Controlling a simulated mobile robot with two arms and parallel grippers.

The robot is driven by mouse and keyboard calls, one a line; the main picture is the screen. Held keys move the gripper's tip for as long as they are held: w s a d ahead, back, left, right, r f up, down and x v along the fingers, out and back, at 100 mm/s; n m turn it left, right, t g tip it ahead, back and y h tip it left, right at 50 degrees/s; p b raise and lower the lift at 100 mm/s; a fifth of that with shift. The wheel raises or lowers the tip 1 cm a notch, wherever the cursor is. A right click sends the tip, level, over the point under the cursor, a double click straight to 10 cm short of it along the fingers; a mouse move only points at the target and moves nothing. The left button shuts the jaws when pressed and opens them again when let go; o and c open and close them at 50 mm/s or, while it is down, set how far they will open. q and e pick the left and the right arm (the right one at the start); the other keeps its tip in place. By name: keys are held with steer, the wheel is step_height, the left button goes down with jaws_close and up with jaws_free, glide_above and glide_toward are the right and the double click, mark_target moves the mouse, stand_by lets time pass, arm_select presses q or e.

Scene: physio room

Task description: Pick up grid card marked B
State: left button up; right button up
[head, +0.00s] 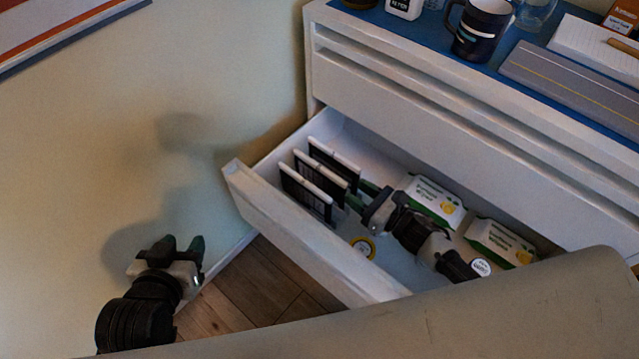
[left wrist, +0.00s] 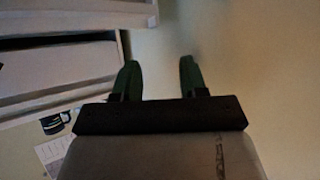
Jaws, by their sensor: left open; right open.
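Three dark grid cards with white edges stand upright in a row at the left end of the open drawer (head: 335,270): a rear one (head: 333,163), a middle one (head: 322,178) and a front one (head: 304,194). No letter on them is readable, so I cannot tell which is B. My right gripper (head: 361,196) is open inside the drawer, its fingertips at the right ends of the rear and middle cards. I cannot tell whether a card is between them. My left gripper (head: 176,244) is open and empty, left of the drawer; its fingers show in the left wrist view (left wrist: 160,78).
Two white-green packs (head: 432,198) (head: 500,242) and a yellow round item (head: 363,247) lie in the drawer. A dark mug (head: 483,28), a grey bar (head: 575,85) and a notepad (head: 595,45) are on the blue cabinet top. A grey surface (head: 480,310) crosses the foreground.

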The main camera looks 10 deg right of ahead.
mark_target(336, 177)
steer(key=b+x, duration=0.1)
steer(key=x, duration=0.5)
steer(key=shift+w+a, duration=0.15)
steer(key=shift+w, duration=0.1)
steer(key=shift+w+a, duration=0.2)
steer(key=shift+w, duration=0.05)
arm_select(q)
steer(key=w+r+t, duration=0.1)
steer(key=w+d+r+t, duration=0.1)
steer(key=r, duration=0.1)
steer(key=shift+t+h, duration=0.4)
arm_select(e)
steer(key=shift+r, duration=0.1)
jaws_close()
